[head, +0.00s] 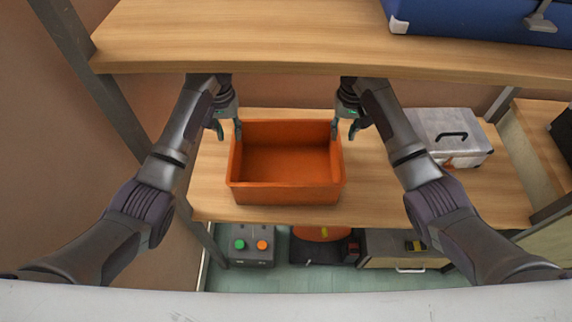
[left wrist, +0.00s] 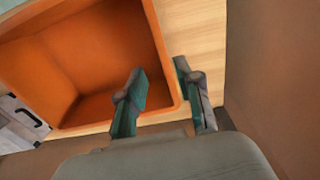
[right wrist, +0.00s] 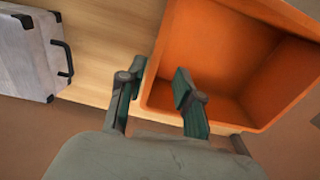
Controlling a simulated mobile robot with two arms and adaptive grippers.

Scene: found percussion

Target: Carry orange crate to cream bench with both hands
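The orange crate (head: 286,194) is empty and stands upright on the wooden middle shelf. My left gripper (head: 228,130) is at the crate's left wall near its far corner. In the left wrist view its fingers (left wrist: 160,82) are apart, one over the crate's inside (left wrist: 85,55) and one outside. My right gripper (head: 344,130) is at the right wall near the far corner. In the right wrist view its fingers (right wrist: 160,82) are also apart on either side of the wall of the crate (right wrist: 225,60). Gaps show beside the wall. I see no cream bench that I can identify.
A silver case (head: 448,135) stands on the shelf (head: 400,205) right of the crate. A grey button box (head: 250,251) and other items lie below. Metal posts flank the shelves.

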